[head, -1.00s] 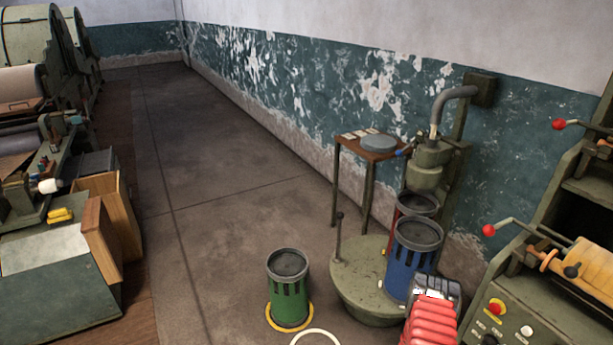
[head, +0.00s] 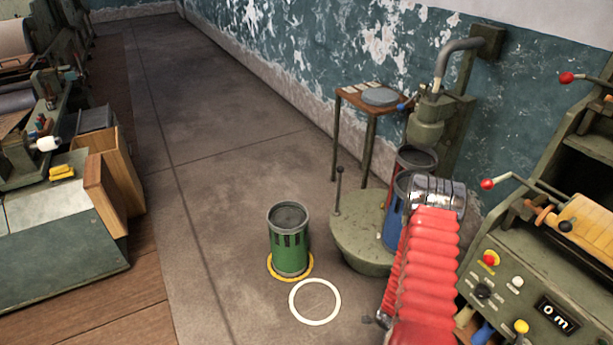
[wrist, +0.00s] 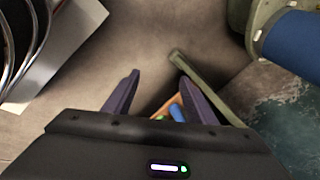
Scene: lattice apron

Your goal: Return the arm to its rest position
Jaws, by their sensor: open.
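My arm (head: 425,265), in a red ribbed sleeve, rises at the lower right of the head view, in front of the blue can. My gripper shows in the wrist view (wrist: 153,92) with its two purple fingers spread apart and nothing between them. Beyond the fingers are bare floor, a green bar (wrist: 208,85) and some small coloured items partly hidden by the right finger. In the head view the gripper's fingers cannot be made out clearly.
A green can (head: 289,245) stands on a yellow floor ring, beside an empty white ring (head: 291,302). A blue can (head: 392,225) and a red can (head: 412,156) stand on a round green base (head: 358,245). A control machine (head: 500,270) stands close right. Open floor lies left of centre.

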